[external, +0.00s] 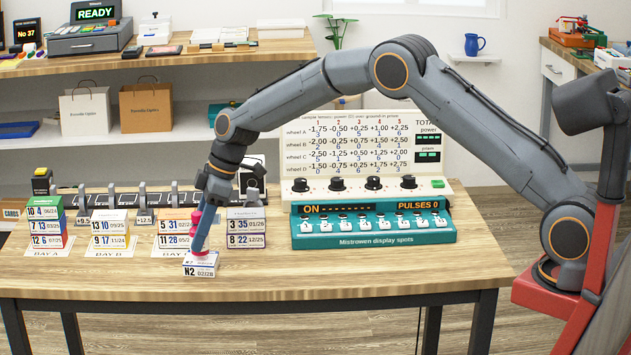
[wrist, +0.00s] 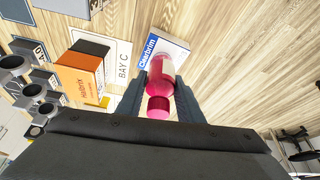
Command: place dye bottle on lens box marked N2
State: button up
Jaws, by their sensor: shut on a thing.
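The dye bottle (wrist: 161,80) is pink with a darker pink cap and sits between the two fingers of my gripper (wrist: 162,88) in the wrist view. In the external view my gripper (external: 203,240) points down, shut on the bottle, and hides much of it; a pink part (external: 196,217) shows beside the fingers. The lens box marked N2 (external: 200,271) is small and white, near the table's front edge, directly below the gripper. The bottle's base is over the box's top; I cannot tell whether it touches. The box also shows in the wrist view (wrist: 167,47) with a blue side.
Stacked lens boxes stand behind on bay cards, such as the stack at bay C (external: 173,229) and the one right of it (external: 246,227). A teal display-spot unit (external: 373,230) stands to the right. The table's front right (external: 400,272) is clear.

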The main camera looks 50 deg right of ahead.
jog(key=shift+f, duration=0.35)
jog(key=shift+f, duration=0.15)
jog(key=o, duration=1.2)
